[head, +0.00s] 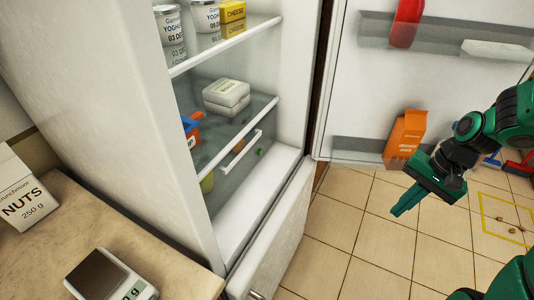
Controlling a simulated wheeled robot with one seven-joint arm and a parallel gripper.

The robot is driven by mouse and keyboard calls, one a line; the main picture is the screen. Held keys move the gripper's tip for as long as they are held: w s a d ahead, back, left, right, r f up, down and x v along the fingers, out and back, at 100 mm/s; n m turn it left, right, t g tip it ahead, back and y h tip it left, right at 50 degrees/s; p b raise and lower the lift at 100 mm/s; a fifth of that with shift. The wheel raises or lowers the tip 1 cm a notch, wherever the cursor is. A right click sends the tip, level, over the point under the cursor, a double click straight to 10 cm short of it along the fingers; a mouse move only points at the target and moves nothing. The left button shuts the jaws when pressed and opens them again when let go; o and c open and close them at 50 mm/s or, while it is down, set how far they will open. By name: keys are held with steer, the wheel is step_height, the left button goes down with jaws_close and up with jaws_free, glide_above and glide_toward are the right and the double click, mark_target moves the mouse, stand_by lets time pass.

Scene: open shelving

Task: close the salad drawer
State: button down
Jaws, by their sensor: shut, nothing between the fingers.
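The salad drawer is a clear bin with a pale bar handle (241,153) across its front, low inside the open fridge. Green and orange produce shows through it. From this angle I cannot tell how far the drawer stands out. My gripper (396,213) is shut and empty, at the right of the view. It points down and left over the tiled floor, apart from the drawer and to its right.
The open fridge door (350,92) carries an orange carton (405,135) and a red bottle (407,22) near my arm. An egg box (226,95) sits on the shelf above the drawer. A scale (108,275) and nuts box (25,190) stand on the left counter. Floor is clear before the fridge.

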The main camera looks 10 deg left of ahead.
steer(key=w+a+f+m+y, duration=0.1)
steer(key=w+a+f+y, duration=0.3)
steer(key=a, duration=0.4)
steer(key=m+t+y, duration=0.7)
steer(key=m+y, duration=0.2)
steer(key=m, duration=0.6)
glide_toward(254, 149)
steer(key=x, duration=0.6)
steer(key=shift+w+a+f, duration=0.15)
steer(key=shift+a+f, duration=0.05)
steer(key=shift+x, duration=1.15)
steer(key=shift+w+a+r, duration=0.15)
steer(key=shift+a+r, duration=0.05)
steer(key=shift+a, duration=0.1)
